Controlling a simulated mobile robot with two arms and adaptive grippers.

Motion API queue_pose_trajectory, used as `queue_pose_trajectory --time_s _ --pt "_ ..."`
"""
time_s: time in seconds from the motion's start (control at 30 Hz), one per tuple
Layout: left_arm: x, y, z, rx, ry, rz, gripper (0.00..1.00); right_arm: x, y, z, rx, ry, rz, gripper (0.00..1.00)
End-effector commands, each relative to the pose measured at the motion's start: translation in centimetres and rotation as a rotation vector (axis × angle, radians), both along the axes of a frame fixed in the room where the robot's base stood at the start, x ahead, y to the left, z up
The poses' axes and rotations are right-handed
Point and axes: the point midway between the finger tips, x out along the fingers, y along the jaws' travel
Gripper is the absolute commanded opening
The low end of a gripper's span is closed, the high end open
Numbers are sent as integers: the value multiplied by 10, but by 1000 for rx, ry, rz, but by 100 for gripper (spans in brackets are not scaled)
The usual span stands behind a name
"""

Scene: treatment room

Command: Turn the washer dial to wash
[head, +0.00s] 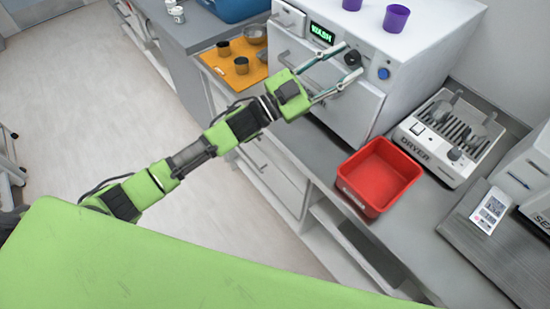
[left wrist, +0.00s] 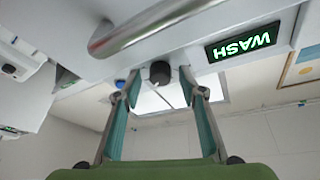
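The washer (head: 322,85) is a white box on the counter, and its green display (head: 321,33) reads WASH. The display also shows upside down in the left wrist view (left wrist: 243,44). The black washer dial (head: 352,58) is on the front panel, between the display and a blue button (head: 384,73). My left gripper (head: 351,61) is open in front of the panel. In the left wrist view the dial (left wrist: 160,73) shows between its two fingertips (left wrist: 160,82), with a gap on each side. My right gripper is in neither view.
A metal handle bar (left wrist: 150,25) crosses the washer front. A red bin (head: 378,177) and a dryer (head: 447,135) stand to its right. An orange tray (head: 222,62) with cups is to its left. Purple cups (head: 396,18) stand on top.

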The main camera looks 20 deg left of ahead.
Motion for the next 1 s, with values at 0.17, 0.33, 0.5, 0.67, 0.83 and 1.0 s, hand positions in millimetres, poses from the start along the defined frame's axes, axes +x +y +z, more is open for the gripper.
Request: queue_pose_trajectory --time_s 0.17,0.33,0.5,0.67,0.83,1.0 --pt "-2 -3 1 -257 185 1 38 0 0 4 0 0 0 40" --pt "-3 -4 2 -452 328 2 38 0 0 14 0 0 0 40" --pt "-21 11 -14 -485 355 3 38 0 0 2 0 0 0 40" --pt "-44 27 -26 -483 354 3 38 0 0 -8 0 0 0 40" --pt "-69 46 -39 -481 354 2 38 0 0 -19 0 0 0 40" --pt "-95 64 -52 -480 354 3 38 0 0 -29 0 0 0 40"
